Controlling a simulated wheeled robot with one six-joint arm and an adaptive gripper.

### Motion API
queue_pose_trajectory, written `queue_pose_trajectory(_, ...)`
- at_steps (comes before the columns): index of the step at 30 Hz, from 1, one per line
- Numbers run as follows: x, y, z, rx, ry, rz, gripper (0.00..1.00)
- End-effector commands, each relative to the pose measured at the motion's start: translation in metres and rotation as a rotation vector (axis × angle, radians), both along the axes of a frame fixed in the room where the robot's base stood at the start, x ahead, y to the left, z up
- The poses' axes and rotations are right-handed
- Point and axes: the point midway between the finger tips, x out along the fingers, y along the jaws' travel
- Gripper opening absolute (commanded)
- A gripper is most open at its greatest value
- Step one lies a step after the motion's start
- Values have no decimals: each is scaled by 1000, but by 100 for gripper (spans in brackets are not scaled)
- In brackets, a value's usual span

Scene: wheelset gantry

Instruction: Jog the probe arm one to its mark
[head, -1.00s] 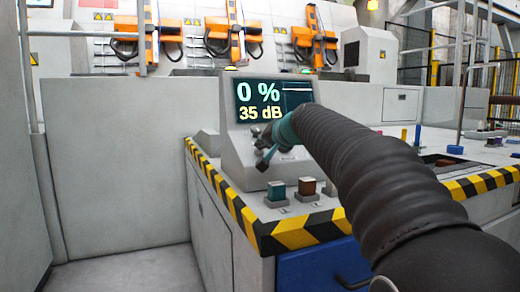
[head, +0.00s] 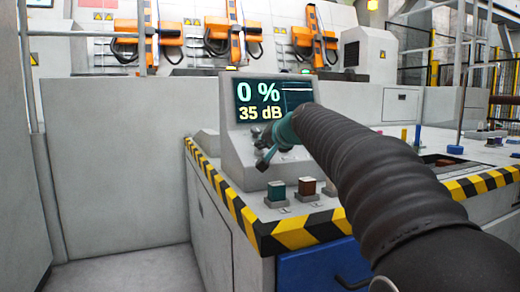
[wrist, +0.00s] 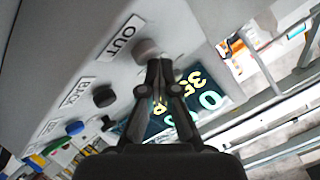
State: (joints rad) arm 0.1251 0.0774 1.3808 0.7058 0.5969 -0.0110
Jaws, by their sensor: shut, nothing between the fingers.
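Several orange probe-arm units stand in a row on the machine at the back; three show, at left (head: 147,45), middle (head: 234,45) and right (head: 316,42). I cannot tell which is arm one. The console screen (head: 273,99) reads 0 % and 35 dB; it also shows in the wrist view (wrist: 190,100). My gripper (head: 264,160) is in front of the console's sloped face. In the wrist view my gripper's shut, empty fingertips (wrist: 159,66) overlap the edge of a round button (wrist: 147,50) beside the OUT label (wrist: 122,38). Contact cannot be told.
A dark button (wrist: 104,96) sits by the BACK label (wrist: 77,91), with more controls beyond. A green button box (head: 277,191) and a brown-red one (head: 307,186) stand on the striped-edge bench (head: 290,232). Clear floor (head: 130,272) lies at left.

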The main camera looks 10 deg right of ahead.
Motion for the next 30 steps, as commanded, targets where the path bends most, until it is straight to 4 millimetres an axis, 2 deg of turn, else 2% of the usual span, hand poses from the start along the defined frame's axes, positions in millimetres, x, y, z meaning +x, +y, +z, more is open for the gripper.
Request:
queue_pose_trajectory(19,0,0,0,0,1,0,0)
queue_pose_trajectory(30,-6,-2,15,0,1,0,0)
